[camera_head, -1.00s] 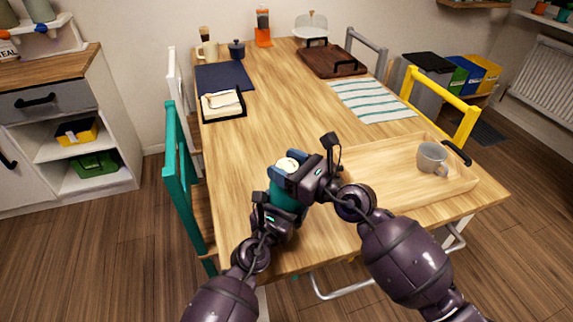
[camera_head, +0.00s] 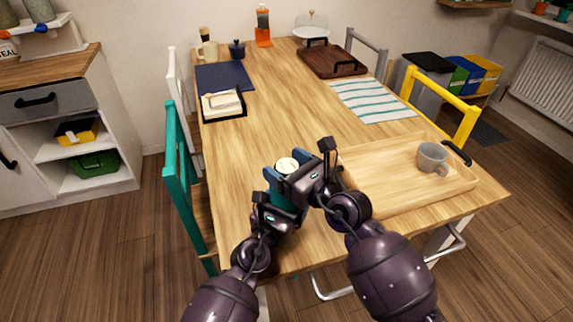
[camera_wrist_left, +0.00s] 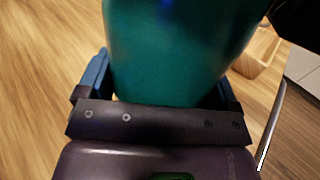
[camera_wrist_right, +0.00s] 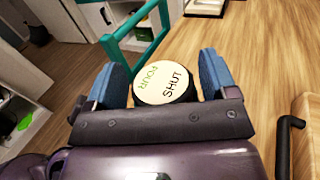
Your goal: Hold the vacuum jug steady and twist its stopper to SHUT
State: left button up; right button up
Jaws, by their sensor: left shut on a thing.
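The teal vacuum jug (camera_head: 290,200) stands upright near the table's front edge, partly hidden by my grippers. My left gripper (camera_head: 272,195) is shut around its body, and the left wrist view shows the teal wall (camera_wrist_left: 180,55) between its blue fingers. The jug's round cream-topped stopper (camera_head: 287,164) has a dark rim. In the right wrist view the stopper (camera_wrist_right: 165,84) reads POUR in green and SHUT in black. My right gripper (camera_wrist_right: 165,72) is open, with one blue finger on each side of the stopper and a visible gap at the right finger.
A wooden tray (camera_head: 375,195) with a grey mug (camera_head: 432,158) lies right of the jug, close to my right arm. A teal chair (camera_head: 182,180) stands at the table's left side. A black-edged napkin holder (camera_head: 223,104) is farther back. The table's middle is clear.

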jog(key=shift+o, duration=0.3)
jog(key=v, duration=1.2)
pick_arm(q)
jog(key=o, duration=1.2)
jog(key=shift+c, duration=0.2)
jog(key=v, duration=1.2)
pick_arm(e)
jog(key=shift+r, duration=0.1)
